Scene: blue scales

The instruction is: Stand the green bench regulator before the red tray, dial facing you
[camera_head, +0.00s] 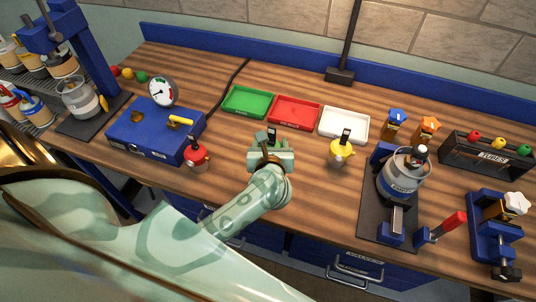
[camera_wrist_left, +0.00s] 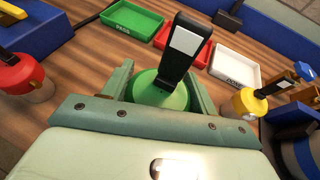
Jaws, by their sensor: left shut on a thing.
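The green bench regulator (camera_wrist_left: 158,92) sits between the jaws of my left gripper (camera_head: 271,155). The left gripper is shut on it. Its black upright part with a pale flat face (camera_wrist_left: 187,45) rises above the jaws, and this face shows towards the wrist camera. In the head view only the black top (camera_head: 272,132) shows clearly; the gripper hides most of the green body. The red tray (camera_head: 294,113) lies just beyond the gripper, between the green and white trays. I cannot tell whether the regulator's base touches the bench. My right gripper is not in view.
A red regulator (camera_head: 197,155) stands to the left and a yellow one (camera_head: 340,152) to the right. The green tray (camera_head: 247,101) and white tray (camera_head: 344,125) flank the red tray. A blue gauge box (camera_head: 150,130) is left; a black stand with a canister (camera_head: 403,175) is right.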

